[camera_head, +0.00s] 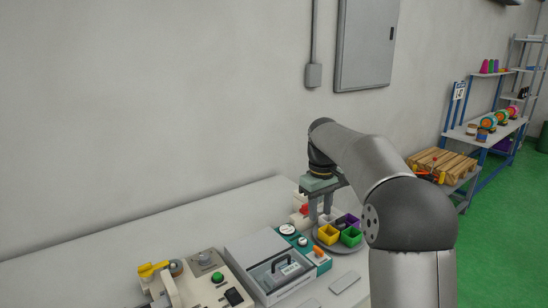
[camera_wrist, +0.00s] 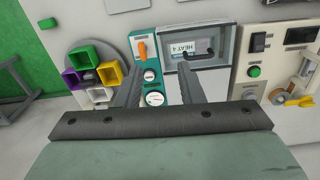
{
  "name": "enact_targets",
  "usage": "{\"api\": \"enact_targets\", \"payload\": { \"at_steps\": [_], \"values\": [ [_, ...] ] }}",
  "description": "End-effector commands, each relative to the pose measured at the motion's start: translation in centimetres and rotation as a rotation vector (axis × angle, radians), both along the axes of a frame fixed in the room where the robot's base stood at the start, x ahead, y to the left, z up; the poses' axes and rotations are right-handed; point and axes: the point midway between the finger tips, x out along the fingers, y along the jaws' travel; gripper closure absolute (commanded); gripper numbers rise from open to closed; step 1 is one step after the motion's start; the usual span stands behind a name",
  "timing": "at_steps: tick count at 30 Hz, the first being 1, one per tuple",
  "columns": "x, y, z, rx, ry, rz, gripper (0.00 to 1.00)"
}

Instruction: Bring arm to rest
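My gripper (camera_head: 320,214) hangs pointing down above the back right part of the white table, at the end of my grey arm. In the wrist view its two dark fingers (camera_wrist: 160,72) stand apart with nothing held between them. Beneath them, the teal control box (camera_wrist: 146,70) with dials and an orange switch and the grey machine marked HEAT (camera_wrist: 195,50) show. The fingers hide part of both.
A round grey tray with yellow, green and purple bins (camera_head: 351,237) stands near my gripper. A machine with a green button and yellow handle (camera_head: 205,278) is at front left. The back left tabletop (camera_head: 110,250) is clear. Shelves and a pallet (camera_head: 445,163) stand right.

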Motion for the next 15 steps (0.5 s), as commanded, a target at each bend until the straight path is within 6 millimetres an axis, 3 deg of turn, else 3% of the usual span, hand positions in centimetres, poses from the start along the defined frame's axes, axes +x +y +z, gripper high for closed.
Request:
{"api": "enact_targets", "payload": {
  "at_steps": [1, 7, 12, 15],
  "values": [
    [-3.0, 0.6, 0.5, -0.008, -0.005, -0.030, 0.65],
    [-14.5, 1.7, -1.1, -0.010, -0.023, -0.183, 0.65],
    [-24.9, 1.9, -4.7, 0.008, -0.036, -0.321, 0.65],
    [-29.8, 2.0, -7.1, 0.023, -0.039, -0.389, 0.65]
  ]
}}
